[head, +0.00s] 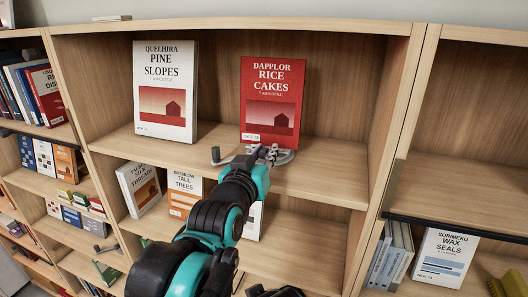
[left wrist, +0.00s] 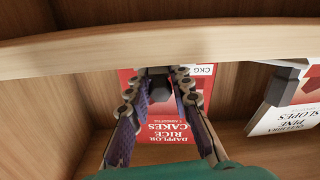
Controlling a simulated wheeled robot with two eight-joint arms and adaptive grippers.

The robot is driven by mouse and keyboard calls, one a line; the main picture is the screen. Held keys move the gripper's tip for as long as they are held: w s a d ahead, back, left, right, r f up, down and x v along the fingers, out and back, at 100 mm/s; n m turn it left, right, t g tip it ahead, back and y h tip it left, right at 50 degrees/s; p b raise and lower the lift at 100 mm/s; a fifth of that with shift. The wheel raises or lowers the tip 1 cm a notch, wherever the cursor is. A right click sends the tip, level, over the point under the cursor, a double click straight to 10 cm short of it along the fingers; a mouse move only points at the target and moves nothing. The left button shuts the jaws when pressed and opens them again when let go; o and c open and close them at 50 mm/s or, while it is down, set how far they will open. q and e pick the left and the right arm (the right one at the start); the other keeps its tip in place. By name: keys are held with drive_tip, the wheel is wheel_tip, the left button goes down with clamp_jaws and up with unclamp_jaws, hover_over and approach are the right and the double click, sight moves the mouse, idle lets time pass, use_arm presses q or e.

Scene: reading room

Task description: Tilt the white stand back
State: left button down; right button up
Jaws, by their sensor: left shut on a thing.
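A red book, "Dapplor Rice Cakes" (head: 272,92), stands upright with its cover facing out on the middle shelf. A pale grey-white stand (head: 286,156) shows at its foot, mostly hidden behind my gripper. My left gripper (head: 262,152) is at the shelf's front edge, just before the book. In the left wrist view, which looks upside down, the fingers of my left gripper (left wrist: 158,84) are on both sides of a dark grey handle (left wrist: 158,72) in front of the red book (left wrist: 165,130). My right gripper is not clearly seen.
A white book, "Pine Slopes" (head: 165,88), stands to the left, with a grey handle (head: 216,156) by its foot. The shelf (head: 335,172) is bare to the right of the red book. An upright divider (head: 393,125) bounds the compartment. More books fill the shelves below.

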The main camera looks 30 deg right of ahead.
use_arm(q)
drive_tip(key=shift+w+d+r+g+y+p, duration=0.15)
drive_tip(key=shift+r+g+y+p, duration=0.4)
drive_tip(key=shift+r+p, duration=0.45)
drive_tip(key=shift+w+d+g+y+p, duration=0.1)
drive_tip(key=shift+g+y+p, duration=0.15)
drive_tip(key=shift+y+p, duration=0.15)
drive_tip(key=c, duration=1.4)
unclamp_jaws()
drive_tip(key=shift+o, duration=0.2)
drive_tip(key=v, duration=1.2)
